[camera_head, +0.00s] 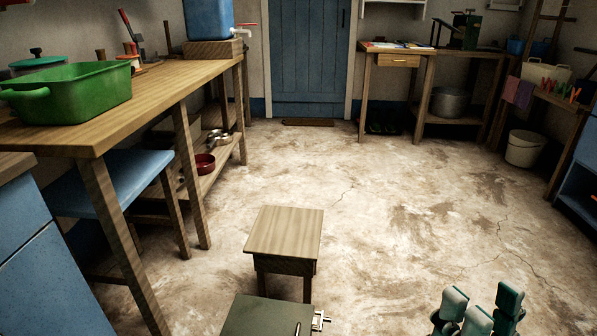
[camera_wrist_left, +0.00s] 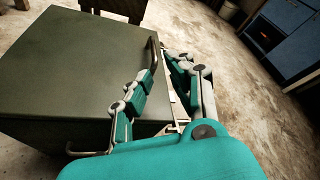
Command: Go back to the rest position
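My right gripper (camera_head: 481,297) is at the bottom right of the head view, fingers pointing up and spread apart. Nothing shows between them, and floor lies around it. My left gripper (camera_wrist_left: 157,66) shows only in the left wrist view. Its teal and grey fingers are apart, beside the edge of a dark green box-like cabinet (camera_wrist_left: 75,70) with a bar handle. A pale metal part shows between the fingers; I cannot tell whether they touch it. The cabinet's top (camera_head: 258,315) is at the bottom of the head view.
A wooden stool (camera_head: 286,234) stands just beyond the cabinet. On the left, a long wooden table (camera_head: 160,84) carries a green tub (camera_head: 70,92), with a blue chair (camera_head: 115,180) below. A white bucket (camera_head: 524,148) stands at the right. The middle floor is clear up to the blue door (camera_head: 309,60).

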